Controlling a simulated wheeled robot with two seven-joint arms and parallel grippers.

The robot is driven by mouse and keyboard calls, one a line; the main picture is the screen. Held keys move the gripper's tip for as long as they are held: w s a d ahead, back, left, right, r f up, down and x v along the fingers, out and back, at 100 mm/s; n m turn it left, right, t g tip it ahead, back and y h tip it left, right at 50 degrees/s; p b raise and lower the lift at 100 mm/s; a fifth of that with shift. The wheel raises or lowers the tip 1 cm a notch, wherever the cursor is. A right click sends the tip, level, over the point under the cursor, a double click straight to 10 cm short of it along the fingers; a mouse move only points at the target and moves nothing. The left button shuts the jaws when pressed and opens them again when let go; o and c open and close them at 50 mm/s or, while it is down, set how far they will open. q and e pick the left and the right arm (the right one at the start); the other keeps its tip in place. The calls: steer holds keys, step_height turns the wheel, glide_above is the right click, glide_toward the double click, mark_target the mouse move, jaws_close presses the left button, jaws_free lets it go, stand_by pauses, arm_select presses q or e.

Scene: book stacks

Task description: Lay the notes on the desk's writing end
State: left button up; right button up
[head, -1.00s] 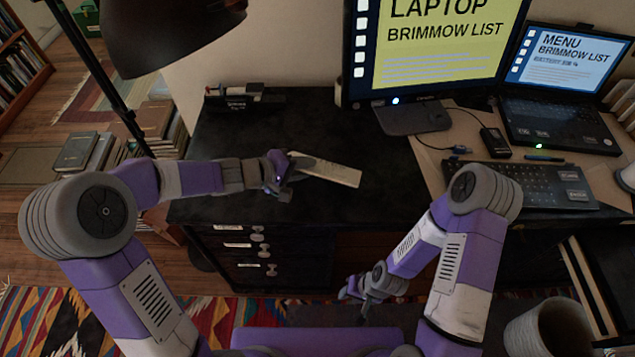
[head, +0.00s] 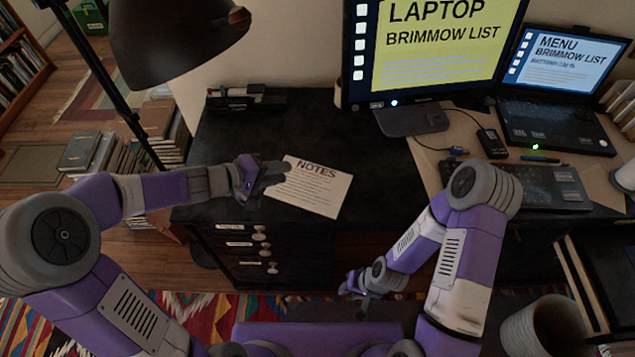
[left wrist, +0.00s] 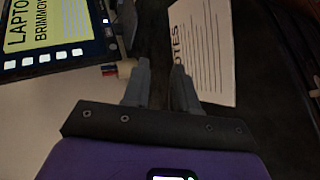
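The notes (head: 312,187), a white sheet headed NOTES, lie face up on the left part of the dark desk (head: 385,185), close to its front edge. They also show in the left wrist view (left wrist: 205,55), beside and partly behind one finger. My left gripper (head: 277,176) is at the left edge of the notes. In the left wrist view its fingers (left wrist: 162,72) stand apart with nothing seen between them. My right gripper (head: 360,288) hangs low in front of the desk, away from the notes; its finger opening is too small to make out.
A monitor (head: 440,50), a laptop (head: 560,90) and a keyboard (head: 535,185) occupy the right side. A desk lamp (head: 175,40) overhangs the left. A dark organiser (head: 245,97) stands at the back left. The desk between the notes and monitor is clear.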

arm_select(q)
steer(key=shift+r, duration=0.1)
step_height(320, 180, up, 7)
steer(key=s+a+p, duration=0.1)
steer(key=a+p, duration=0.1)
steer(key=p, duration=0.3)
steer(key=shift+s+r, duration=0.15)
steer(key=shift+s, duration=0.1)
steer(key=shift+a, duration=0.1)
